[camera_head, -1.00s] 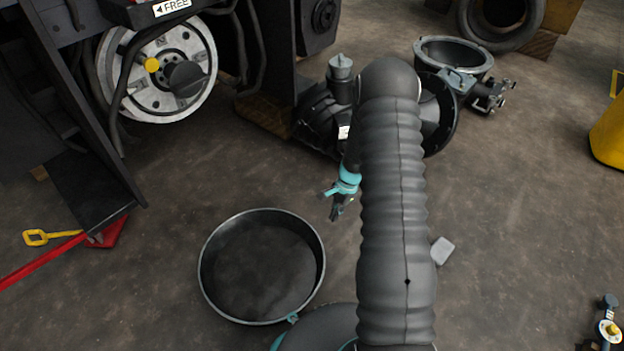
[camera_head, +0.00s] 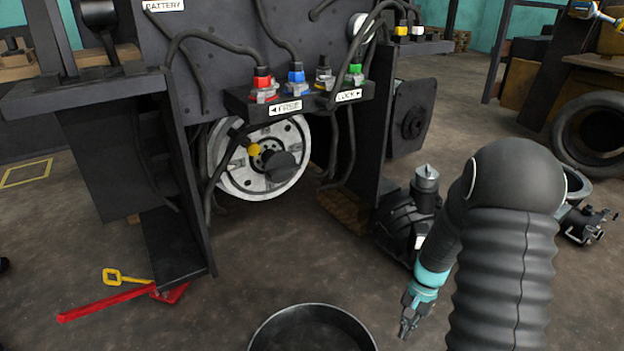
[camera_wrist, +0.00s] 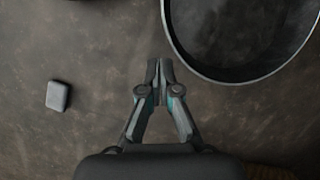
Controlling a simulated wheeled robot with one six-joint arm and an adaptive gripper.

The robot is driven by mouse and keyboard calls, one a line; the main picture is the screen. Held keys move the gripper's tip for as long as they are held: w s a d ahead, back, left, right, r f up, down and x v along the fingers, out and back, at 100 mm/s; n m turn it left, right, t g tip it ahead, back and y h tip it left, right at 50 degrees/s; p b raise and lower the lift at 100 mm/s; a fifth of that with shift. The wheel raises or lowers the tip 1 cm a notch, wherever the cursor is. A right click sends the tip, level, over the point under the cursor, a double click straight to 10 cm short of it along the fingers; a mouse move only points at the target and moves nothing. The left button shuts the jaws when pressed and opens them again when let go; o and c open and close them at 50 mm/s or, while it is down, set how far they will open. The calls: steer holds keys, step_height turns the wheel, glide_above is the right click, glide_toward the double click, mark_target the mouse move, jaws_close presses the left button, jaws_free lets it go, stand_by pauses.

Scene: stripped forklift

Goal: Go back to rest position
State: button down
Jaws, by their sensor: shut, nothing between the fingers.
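My gripper (camera_head: 408,318) hangs at the end of my bent arm, to the right of a round black pan on the floor in the head view. In the wrist view my gripper (camera_wrist: 159,68) points over bare floor, its two fingertips together with nothing between them. The rim of the black pan (camera_head: 262,332) shows at the bottom edge of the head view. The pan also shows at the upper right of the wrist view (camera_wrist: 190,66), beside the fingers and apart from them.
The stripped forklift (camera_head: 230,60) with its wheel hub (camera_head: 235,180) and coloured connectors fills the back. A dark housing (camera_head: 400,225) stands behind my gripper. A red bar with a yellow handle (camera_head: 110,303) lies at left. A small grey block (camera_wrist: 58,96) lies on the floor.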

steer(key=s+a+r+n+t+h+p, duration=0.1)
steer(key=s+r, duration=0.4)
steer(key=r, duration=0.7)
steer(key=s+a+r+n+t+p, duration=0.3)
steer(key=s+r, duration=0.3)
steer(key=r, duration=0.7)
steer(key=s+a+r+n+t+h+p, duration=0.1)
steer(key=s+a+r+n+t+p, duration=0.1)
steer(key=r, duration=1)
steer(key=s+a+t, duration=0.1)
steer(key=s+t, duration=0.1)
steer(key=s, duration=0.1)
steer(key=shift+s+a+r+n+h+p, duration=0.3)
steer(key=shift+a+n, duration=0.05)
steer(key=shift+n, duration=0.05)
